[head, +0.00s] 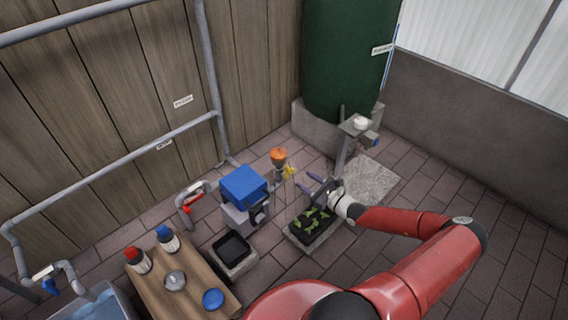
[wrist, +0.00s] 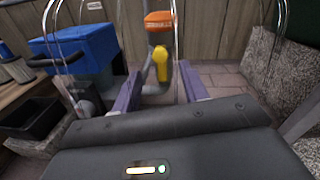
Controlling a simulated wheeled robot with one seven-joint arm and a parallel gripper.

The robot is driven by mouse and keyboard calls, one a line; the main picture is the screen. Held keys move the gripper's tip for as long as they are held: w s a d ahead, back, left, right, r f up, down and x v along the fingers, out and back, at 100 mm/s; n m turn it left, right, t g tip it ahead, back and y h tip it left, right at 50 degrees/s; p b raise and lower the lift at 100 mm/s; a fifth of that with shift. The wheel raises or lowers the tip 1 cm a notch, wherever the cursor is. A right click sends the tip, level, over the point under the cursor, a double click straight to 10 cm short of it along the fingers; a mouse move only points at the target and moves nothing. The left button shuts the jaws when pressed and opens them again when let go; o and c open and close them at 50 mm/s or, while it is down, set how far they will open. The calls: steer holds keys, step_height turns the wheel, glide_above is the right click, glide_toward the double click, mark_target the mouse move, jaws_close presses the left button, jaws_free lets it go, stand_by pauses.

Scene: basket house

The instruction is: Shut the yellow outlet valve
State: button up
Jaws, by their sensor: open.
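The yellow outlet valve (head: 289,171) is a small yellow handle beside a slim fitting with an orange top (head: 279,154). In the wrist view the yellow handle (wrist: 160,62) hangs upright on a grey pipe, just below the orange top (wrist: 159,20). My gripper (head: 307,182) is open and empty, to the right of the valve in the head view. In the wrist view its two purple fingers (wrist: 160,88) are spread, with the handle showing between and beyond them. I see no contact. The lower end of the pipe is partly hidden by the left finger.
A blue-topped unit (head: 243,186) stands left of the valve. A seedling tray (head: 292,237) sits below my gripper, beside a black tray (head: 233,250). A green tank (head: 345,60) stands behind on a plinth. A wooden bench (head: 196,309) is front left. Paving at right is clear.

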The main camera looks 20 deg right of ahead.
mark_target(291, 173)
steer(key=x, duration=0.7)
steer(key=shift+w+a+b, duration=0.1)
steer(key=shift+w+b, duration=0.2)
steer(key=shift+b, duration=0.1)
jaws_close()
